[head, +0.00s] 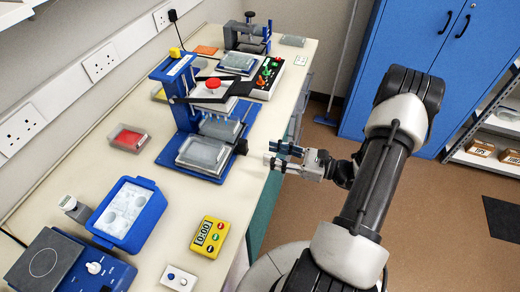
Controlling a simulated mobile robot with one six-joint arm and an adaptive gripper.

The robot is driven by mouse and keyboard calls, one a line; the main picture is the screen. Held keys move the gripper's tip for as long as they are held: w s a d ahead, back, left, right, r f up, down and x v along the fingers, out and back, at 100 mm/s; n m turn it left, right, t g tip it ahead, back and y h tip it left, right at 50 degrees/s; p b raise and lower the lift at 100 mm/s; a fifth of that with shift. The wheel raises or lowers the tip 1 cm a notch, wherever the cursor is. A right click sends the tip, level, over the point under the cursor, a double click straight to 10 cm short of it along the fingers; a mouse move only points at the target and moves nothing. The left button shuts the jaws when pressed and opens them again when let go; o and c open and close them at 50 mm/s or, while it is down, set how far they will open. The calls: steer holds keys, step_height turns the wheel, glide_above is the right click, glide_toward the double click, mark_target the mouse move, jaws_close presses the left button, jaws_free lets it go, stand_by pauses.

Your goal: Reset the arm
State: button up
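My gripper (272,156) is at the end of my arm, which reaches in from the right side of the head view. It is at the bench's right edge, beside the blue pipetting station (205,125). Its two fingers point left and show a gap between them, with nothing seen in it. The fingertips are close to the station's front right corner; I cannot tell whether they touch it. The station has a black lever arm with a red knob (213,83) and clear-lidded plates (203,154) on its blue base.
The bench (180,215) also holds a blue tray (127,213), a yellow timer (209,237), a red-filled box (128,138), a stirrer plate (65,265) and a control box (267,76). A blue cabinet (400,40) and a shelf (490,150) stand right. Floor is free behind my arm.

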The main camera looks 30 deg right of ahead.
steer(key=shift+s+d, duration=0.4)
steer(key=shift+s, duration=0.1)
steer(key=s+a+r+n+g, duration=0.3)
steer(key=a+r+n+g, duration=0.35)
steer(key=a, duration=0.25)
steer(key=s+a+r+n+g, duration=0.2)
steer(key=a+r+n+g, duration=0.4)
steer(key=a+n, duration=0.2)
steer(key=s+a+r+n+t+h, duration=0.2)
steer(key=s+r+n+h, duration=0.6)
steer(key=n, duration=0.6)
steer(key=s+t+h, duration=0.1)
steer(key=s+h, duration=0.1)
steer(key=h, duration=0.1)
steer(key=shift+a+r, duration=0.25)
steer(key=shift+r, duration=0.1)
